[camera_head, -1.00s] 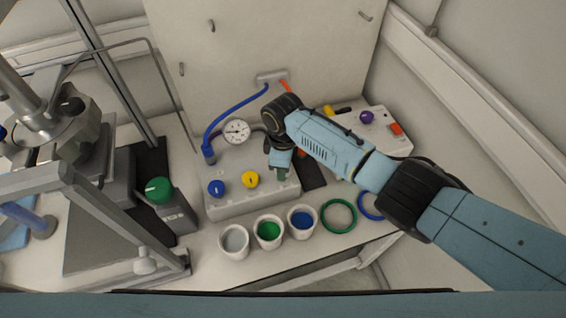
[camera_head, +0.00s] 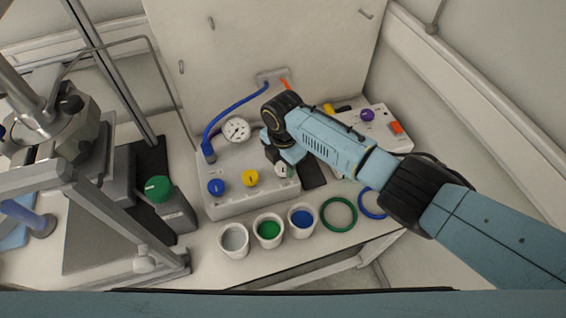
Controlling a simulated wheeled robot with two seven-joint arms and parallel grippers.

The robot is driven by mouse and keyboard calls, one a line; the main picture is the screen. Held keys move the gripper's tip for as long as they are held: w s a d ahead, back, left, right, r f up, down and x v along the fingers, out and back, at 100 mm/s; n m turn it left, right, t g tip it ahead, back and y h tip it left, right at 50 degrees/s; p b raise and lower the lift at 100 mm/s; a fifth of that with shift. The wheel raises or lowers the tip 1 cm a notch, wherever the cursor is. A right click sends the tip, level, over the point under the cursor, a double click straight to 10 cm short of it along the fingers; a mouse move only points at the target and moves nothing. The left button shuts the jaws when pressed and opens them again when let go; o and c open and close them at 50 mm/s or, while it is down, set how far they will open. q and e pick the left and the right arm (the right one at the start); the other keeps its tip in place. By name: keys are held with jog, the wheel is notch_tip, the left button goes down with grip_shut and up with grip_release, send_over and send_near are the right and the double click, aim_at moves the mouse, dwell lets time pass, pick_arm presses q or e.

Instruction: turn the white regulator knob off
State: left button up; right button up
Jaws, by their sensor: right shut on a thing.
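The grey regulator box (camera_head: 240,203) stands in the middle of the bench. A blue knob (camera_head: 216,187) and a yellow knob (camera_head: 250,177) sit on its top. The white regulator knob (camera_head: 281,170) is at the right end of that row, partly hidden by my right gripper. My right gripper (camera_head: 286,166) reaches down from the right and is shut on the white knob. The knob's exact turn angle cannot be made out. My left gripper does not show.
A pressure gauge (camera_head: 236,130) and a blue hose (camera_head: 232,109) are behind the knobs. Cups, including a green-filled one (camera_head: 268,230), and a green ring (camera_head: 339,214) lie in front. A box with a purple knob (camera_head: 367,115) stands right. A metal reactor frame (camera_head: 110,215) fills the left.

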aim_at(283, 167)
jog(key=shift+n+b, duration=0.3)
jog(key=shift+n, duration=1.6)
jog(key=o, duration=1)
jog(key=shift+c, duration=0.2)
notch_tip(283, 167, up, 14)
jog(key=shift+f, duration=0.25)
